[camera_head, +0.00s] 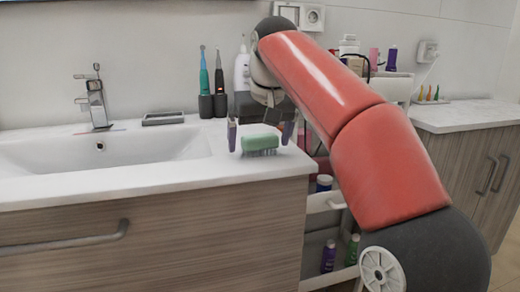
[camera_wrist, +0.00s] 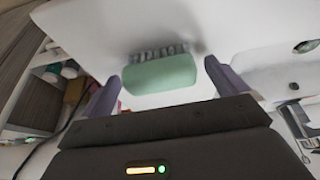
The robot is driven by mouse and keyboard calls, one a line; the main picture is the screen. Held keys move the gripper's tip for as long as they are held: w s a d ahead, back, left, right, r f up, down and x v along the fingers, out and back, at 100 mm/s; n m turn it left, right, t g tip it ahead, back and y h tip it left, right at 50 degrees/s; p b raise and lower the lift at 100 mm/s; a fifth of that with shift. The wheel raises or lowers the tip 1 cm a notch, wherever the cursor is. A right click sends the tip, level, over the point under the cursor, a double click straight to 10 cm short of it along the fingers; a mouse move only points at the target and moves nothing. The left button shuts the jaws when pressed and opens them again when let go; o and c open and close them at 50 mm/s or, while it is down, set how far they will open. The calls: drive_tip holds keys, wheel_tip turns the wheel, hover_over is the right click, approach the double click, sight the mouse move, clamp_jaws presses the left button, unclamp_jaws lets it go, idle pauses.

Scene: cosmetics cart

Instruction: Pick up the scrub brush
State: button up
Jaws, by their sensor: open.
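The scrub brush (camera_head: 260,143) has a pale green back and grey bristles. It lies on the white counter to the right of the sink basin, bristles towards the counter's front edge. My gripper (camera_head: 260,136) is over it with the fingers apart, one purple-grey finger on each side. In the wrist view the scrub brush (camera_wrist: 160,74) sits between the fingertips of my gripper (camera_wrist: 163,85), with a gap on both sides. The gripper is open and holds nothing. Whether the fingertips touch the counter I cannot tell.
The sink basin (camera_head: 120,150) and faucet (camera_head: 95,100) are to the left. Two electric toothbrushes (camera_head: 212,100) and a white bottle (camera_head: 242,70) stand behind. A cart (camera_head: 325,201) with bottles is right of the counter, partly behind my arm. A soap dish (camera_head: 163,118) lies at the back.

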drive_tip(key=shift+r, duration=0.1)
drive_tip(key=shift+c, duration=0.5)
drive_tip(key=c, duration=1)
drive_tip(key=shift+o, duration=0.2)
